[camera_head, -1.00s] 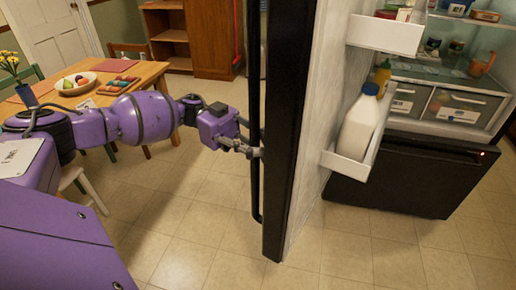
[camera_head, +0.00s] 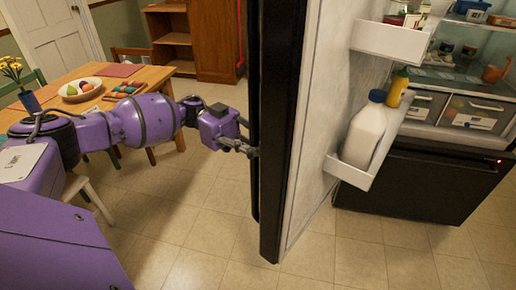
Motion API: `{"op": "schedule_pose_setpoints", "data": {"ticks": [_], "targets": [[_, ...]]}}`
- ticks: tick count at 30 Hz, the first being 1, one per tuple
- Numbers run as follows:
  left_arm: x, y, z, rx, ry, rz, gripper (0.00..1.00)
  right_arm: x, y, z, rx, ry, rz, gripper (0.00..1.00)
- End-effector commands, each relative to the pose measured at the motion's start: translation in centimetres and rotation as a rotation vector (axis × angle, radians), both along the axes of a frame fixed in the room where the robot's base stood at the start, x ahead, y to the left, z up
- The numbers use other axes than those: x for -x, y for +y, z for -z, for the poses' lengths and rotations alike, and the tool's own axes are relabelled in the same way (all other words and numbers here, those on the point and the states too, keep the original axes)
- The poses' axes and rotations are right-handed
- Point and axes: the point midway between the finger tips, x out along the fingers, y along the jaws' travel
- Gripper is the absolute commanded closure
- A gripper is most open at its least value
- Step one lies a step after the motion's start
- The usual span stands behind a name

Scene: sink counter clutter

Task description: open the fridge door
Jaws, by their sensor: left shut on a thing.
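The black fridge door (camera_head: 277,150) stands open in the middle of the head view, its pale inner side and shelves facing right. Its long black handle (camera_head: 254,90) runs down the door's left side. My left gripper (camera_head: 249,149) is shut on the handle, at its lower part; the fingertips are partly lost against the dark door. The fridge interior (camera_head: 460,75) shows at the right, with shelves and clear drawers. My right gripper is not in view.
A white bottle (camera_head: 364,135) and a yellow bottle (camera_head: 398,86) stand in the lower door shelf (camera_head: 349,172). A black lower drawer front (camera_head: 420,180) is closed. A wooden table (camera_head: 100,97) with a fruit bowl (camera_head: 97,82) is at the left. The floor below the door is clear.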

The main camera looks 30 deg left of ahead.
Motion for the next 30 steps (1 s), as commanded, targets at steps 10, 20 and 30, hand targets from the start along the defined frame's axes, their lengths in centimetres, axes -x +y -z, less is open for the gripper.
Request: {"op": "schedule_pose_setpoints", "data": {"ticks": [10,20,30], "targets": [[-0.10,-0.03,-0.08,0.000,-0.002,0.000,1.00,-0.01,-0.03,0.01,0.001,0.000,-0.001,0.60],[-0.04,-0.03,0.01,0.000,-0.001,0.001,0.79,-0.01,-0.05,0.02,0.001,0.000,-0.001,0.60],[-0.02,0.05,0.08,-0.001,0.001,0.001,0.75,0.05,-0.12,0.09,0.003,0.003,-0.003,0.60]]}}
